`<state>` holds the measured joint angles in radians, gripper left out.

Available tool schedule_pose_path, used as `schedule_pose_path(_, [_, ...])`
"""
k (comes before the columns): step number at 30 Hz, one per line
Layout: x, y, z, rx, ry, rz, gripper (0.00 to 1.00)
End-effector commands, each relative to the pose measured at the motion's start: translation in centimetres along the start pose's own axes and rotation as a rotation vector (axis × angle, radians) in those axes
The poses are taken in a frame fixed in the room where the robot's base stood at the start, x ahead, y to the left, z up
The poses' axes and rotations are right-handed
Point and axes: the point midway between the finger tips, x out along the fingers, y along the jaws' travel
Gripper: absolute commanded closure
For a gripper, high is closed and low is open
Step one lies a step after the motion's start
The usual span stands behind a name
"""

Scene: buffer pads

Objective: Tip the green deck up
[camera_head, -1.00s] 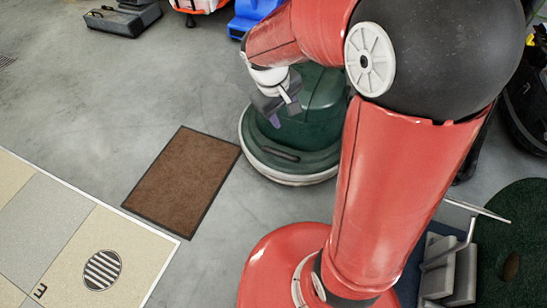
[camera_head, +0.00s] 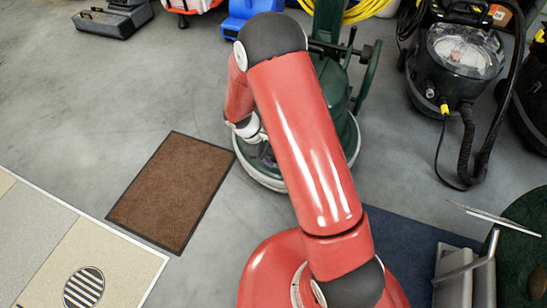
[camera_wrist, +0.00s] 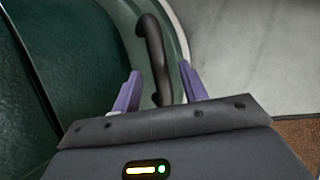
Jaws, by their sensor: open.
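The green deck (camera_head: 347,132) is the round base of a floor machine, flat on the concrete with a pale rim around it. My arm hides much of it in the head view. In the wrist view the deck (camera_wrist: 75,50) fills the left side. A black curved grab handle (camera_wrist: 153,45) stands at its edge. My gripper (camera_wrist: 160,74) is open, with one purple finger on each side of the handle's near end. I cannot tell whether either finger touches it. In the head view my gripper (camera_head: 266,156) is low at the deck's left edge.
A brown mat (camera_head: 172,190) lies left of the deck. A black vacuum (camera_head: 455,65) with a hose stands at the right. A yellow cable (camera_head: 350,10) hangs behind the deck. A blue mat (camera_head: 405,245) lies at front right.

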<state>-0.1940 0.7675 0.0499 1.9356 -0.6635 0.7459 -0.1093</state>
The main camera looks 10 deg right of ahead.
Motion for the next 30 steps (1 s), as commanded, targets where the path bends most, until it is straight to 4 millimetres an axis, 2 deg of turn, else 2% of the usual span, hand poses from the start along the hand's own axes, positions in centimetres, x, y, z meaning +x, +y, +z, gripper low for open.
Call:
schedule_pose_path(1, [0.8, 0.0, 0.0, 0.001, -0.002, -0.001, 0.57])
schedule_pose_path(4, [1.6, 0.0, 0.0, 0.002, -0.001, -0.001, 0.57])
schedule_pose_path(14, [2.0, 0.0, 0.0, 0.002, 0.000, 0.000, 0.57])
schedule_pose_path(24, [2.0, 0.0, 0.0, 0.002, 0.000, 0.000, 1.00])
schedule_pose_path(30, [1.9, 0.0, 0.0, 0.002, 0.000, 0.000, 1.00])
